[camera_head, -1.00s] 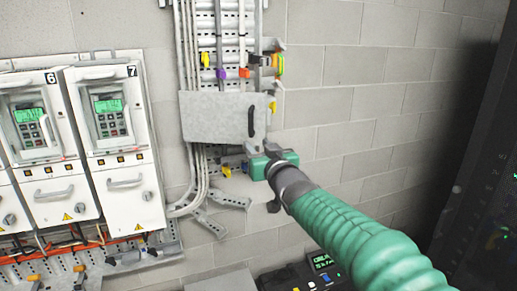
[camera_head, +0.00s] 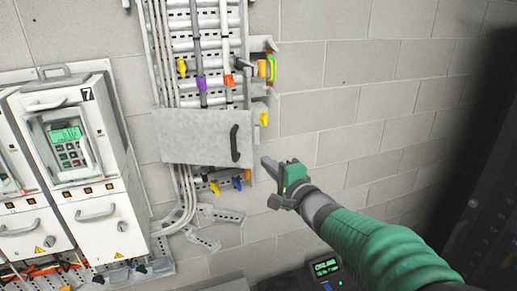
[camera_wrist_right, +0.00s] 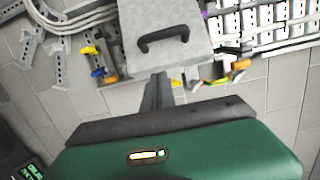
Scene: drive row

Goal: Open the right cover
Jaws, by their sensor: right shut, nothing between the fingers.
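The right cover is a flat grey metal plate (camera_head: 195,136) in front of the cable ladder, with a black bar handle (camera_head: 235,143) near its right edge. The plate also shows in the right wrist view (camera_wrist_right: 140,15), with its handle (camera_wrist_right: 163,38) above the fingers. My right gripper (camera_head: 266,164) is to the right of and below the handle, apart from it. Its fingers (camera_wrist_right: 157,92) are shut together and empty. My left gripper is not in view.
White drive units, one marked 7 (camera_head: 75,150), hang at the left. Cables with coloured clamps (camera_head: 202,82) run above and below the plate. Brackets (camera_head: 215,215) stick out below it. A dark cabinet (camera_head: 485,190) stands at the right. Bare block wall lies between.

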